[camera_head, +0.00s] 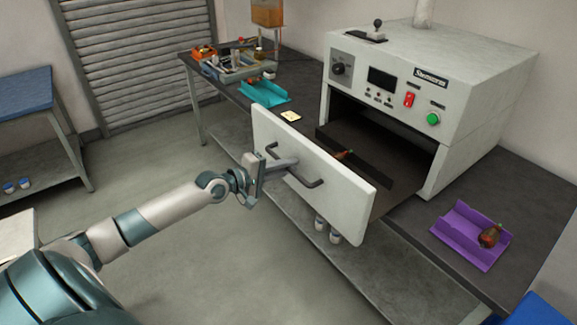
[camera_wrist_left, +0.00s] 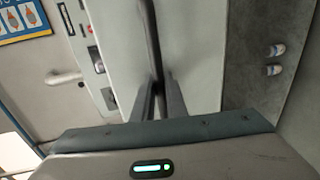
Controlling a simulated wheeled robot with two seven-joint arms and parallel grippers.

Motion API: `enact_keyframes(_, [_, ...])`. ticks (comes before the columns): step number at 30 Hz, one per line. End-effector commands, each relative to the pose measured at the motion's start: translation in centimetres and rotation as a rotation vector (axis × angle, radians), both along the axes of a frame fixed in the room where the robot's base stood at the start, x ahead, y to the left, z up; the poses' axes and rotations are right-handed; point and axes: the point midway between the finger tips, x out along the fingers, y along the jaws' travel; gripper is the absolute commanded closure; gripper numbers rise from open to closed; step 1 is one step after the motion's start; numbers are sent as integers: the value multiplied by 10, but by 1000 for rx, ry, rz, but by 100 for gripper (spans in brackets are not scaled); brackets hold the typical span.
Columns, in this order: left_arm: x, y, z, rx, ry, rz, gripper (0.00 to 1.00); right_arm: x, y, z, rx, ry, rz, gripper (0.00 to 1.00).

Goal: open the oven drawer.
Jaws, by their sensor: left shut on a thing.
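The white oven (camera_head: 480,75) stands on the bench at the right. Its drawer is pulled out, with the white front panel (camera_head: 345,205) well in front of the oven body. Inside the dark drawer tray (camera_head: 385,165) lies a small reddish-brown part (camera_head: 344,155). The dark bar handle (camera_head: 312,184) is on the panel's outer face. My left gripper (camera_head: 284,163) is shut on the handle near its left part. The wrist view shows the handle bar (camera_wrist_left: 151,35) running between the two fingers (camera_wrist_left: 158,98). My right gripper is not in view.
A purple tray (camera_head: 462,240) with a reddish-brown part (camera_head: 490,236) lies on the bench right of the drawer. A teal tray (camera_head: 264,93) and a parts box (camera_head: 235,68) stand at the bench's far left. Cups (camera_head: 328,228) stand on the lower shelf. The floor in front is clear.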

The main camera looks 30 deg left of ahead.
Motion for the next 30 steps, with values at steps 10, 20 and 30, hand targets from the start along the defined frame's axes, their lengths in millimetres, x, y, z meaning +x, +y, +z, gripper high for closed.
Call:
enact_keyframes(10, [0,0,-1,0,1,0,80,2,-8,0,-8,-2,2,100])
enact_keyframes(20, [-3,1,0,0,0,1,80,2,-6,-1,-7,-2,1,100])
enact_keyframes(30, [-29,10,4,3,2,0,80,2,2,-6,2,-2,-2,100])
